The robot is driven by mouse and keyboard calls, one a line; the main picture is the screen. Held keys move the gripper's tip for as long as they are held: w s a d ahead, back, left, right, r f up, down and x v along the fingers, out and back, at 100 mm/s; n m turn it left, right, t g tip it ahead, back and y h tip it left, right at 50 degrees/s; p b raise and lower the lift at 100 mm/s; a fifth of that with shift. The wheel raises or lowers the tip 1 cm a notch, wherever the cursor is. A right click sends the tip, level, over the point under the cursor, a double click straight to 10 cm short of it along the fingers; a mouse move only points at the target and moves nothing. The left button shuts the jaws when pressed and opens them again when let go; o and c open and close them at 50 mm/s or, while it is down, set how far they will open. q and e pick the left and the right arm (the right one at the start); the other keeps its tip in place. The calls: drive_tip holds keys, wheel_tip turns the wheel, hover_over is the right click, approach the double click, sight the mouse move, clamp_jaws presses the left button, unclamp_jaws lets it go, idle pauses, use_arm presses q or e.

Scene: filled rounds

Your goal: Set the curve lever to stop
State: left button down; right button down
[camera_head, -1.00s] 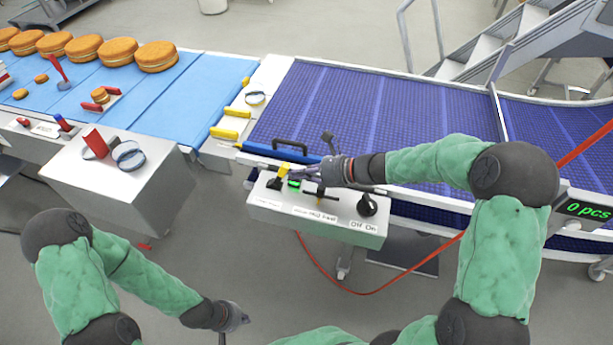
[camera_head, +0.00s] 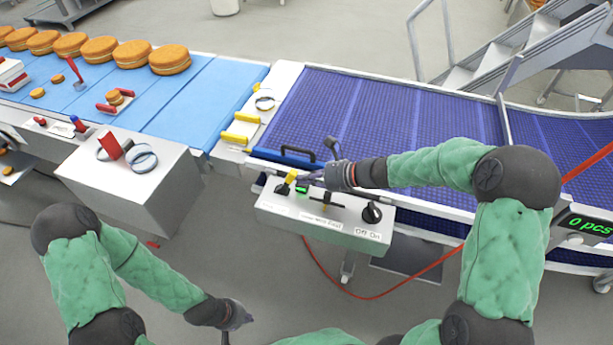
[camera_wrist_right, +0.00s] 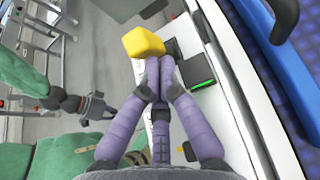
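A grey control box (camera_head: 272,208) stands at the near edge of the dark blue conveyor. A lever with a yellow handle (camera_head: 291,176) rises from its left end; the handle is also large in the right wrist view (camera_wrist_right: 143,43). A green-lit button (camera_head: 302,190) is beside it, also seen in the right wrist view (camera_wrist_right: 202,84). My right gripper (camera_head: 305,178) is just right of the handle. In the wrist view its fingers (camera_wrist_right: 155,80) come together right at the handle, with no clear grip around it. My left gripper (camera_head: 237,316) hangs low, away from the box; its fingers are unclear.
The box also carries a black lever (camera_head: 322,204) and a black Off/On knob (camera_head: 372,213). A blue bar handle (camera_head: 287,155) lies behind it. A second control box (camera_head: 128,190) with a red switch stands left. Filled rounds (camera_head: 170,59) sit on the light blue belt.

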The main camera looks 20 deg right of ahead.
drive_tip(key=shift+w+a+r+p, duration=0.1)
drive_tip(key=shift+a+r+p, duration=0.2)
drive_tip(key=shift+p, duration=0.6)
drive_tip(key=w+a+r+g+h+p, duration=0.1)
drive_tip(key=h+p, duration=0.1)
drive_tip(key=p, duration=0.5)
drive_tip(key=w+a+r+g+h+p, duration=0.1)
drive_tip(key=a+h+p, duration=0.1)
drive_tip(key=p, duration=0.5)
drive_tip(key=shift+r+g, duration=0.1)
drive_tip(key=shift+g, duration=0.2)
drive_tip(key=shift+w+a+p, duration=0.2)
drive_tip(key=shift+w+p, duration=0.1)
drive_tip(key=shift+p, duration=0.45)
drive_tip(key=shift+w+a+p, duration=0.2)
drive_tip(key=shift+a+p, duration=0.2)
drive_tip(key=shift+w+a+p, duration=0.35)
drive_tip(key=shift+w+a, duration=0.3)
drive_tip(key=shift+a, duration=0.25)
